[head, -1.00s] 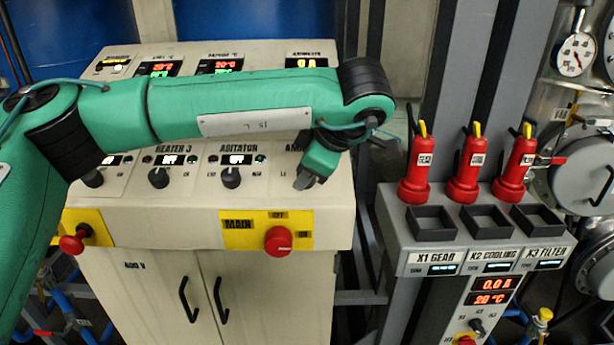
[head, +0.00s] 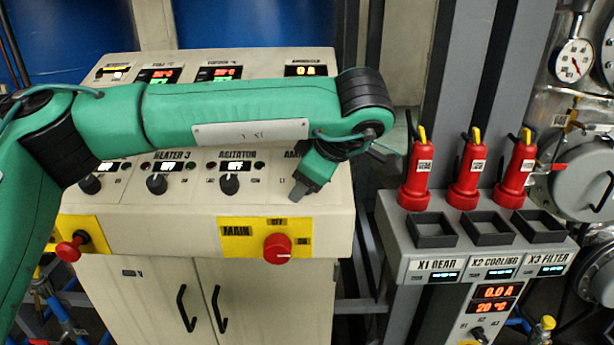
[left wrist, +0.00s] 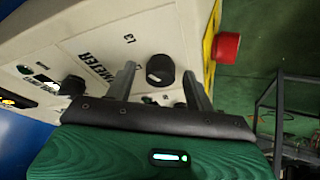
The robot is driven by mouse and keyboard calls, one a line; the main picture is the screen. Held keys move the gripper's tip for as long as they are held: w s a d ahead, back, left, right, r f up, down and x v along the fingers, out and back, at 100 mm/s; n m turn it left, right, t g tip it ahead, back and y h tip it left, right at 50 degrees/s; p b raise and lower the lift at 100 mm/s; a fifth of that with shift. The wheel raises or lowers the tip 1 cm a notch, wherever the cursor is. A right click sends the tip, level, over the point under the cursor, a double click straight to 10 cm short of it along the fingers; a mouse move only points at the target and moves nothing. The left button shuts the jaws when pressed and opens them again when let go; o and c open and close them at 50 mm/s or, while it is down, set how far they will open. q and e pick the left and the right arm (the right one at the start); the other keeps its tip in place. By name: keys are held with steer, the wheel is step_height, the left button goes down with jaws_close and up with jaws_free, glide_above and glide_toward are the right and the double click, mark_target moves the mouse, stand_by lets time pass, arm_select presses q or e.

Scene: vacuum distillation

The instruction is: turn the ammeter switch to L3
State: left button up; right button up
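The ammeter switch is a round black knob (left wrist: 160,70) on the beige panel, seen in the left wrist view. The label L3 (left wrist: 128,40) is printed above and left of it, and the AMMETER lettering (left wrist: 97,66) is to its left. My left gripper (left wrist: 161,74) is open, one finger on each side of the knob with gaps visible; I cannot tell how deep the knob sits between them. In the head view my left gripper (head: 299,191) is over the panel's right end and hides the knob. The ammeter display (head: 306,71) reads 0 A. My right gripper is not in view.
The red main switch (head: 277,248) is below my gripper on the cabinet front. The agitator knob (head: 229,184) is to its left. Red tools (head: 416,177) stand on the grey station (head: 395,240) at right. A red emergency button (head: 69,250) is at lower left.

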arm_select(q)
steer(key=shift+r, duration=0.1)
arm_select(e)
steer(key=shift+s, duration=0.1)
arm_select(q)
steer(key=shift+s+d+r, duration=0.1)
steer(key=shift+r, duration=0.1)
steer(key=b+v, duration=0.1)
steer(key=v, duration=1.2)
steer(key=shift+s+b, duration=0.15)
steer(key=shift+b, duration=0.15)
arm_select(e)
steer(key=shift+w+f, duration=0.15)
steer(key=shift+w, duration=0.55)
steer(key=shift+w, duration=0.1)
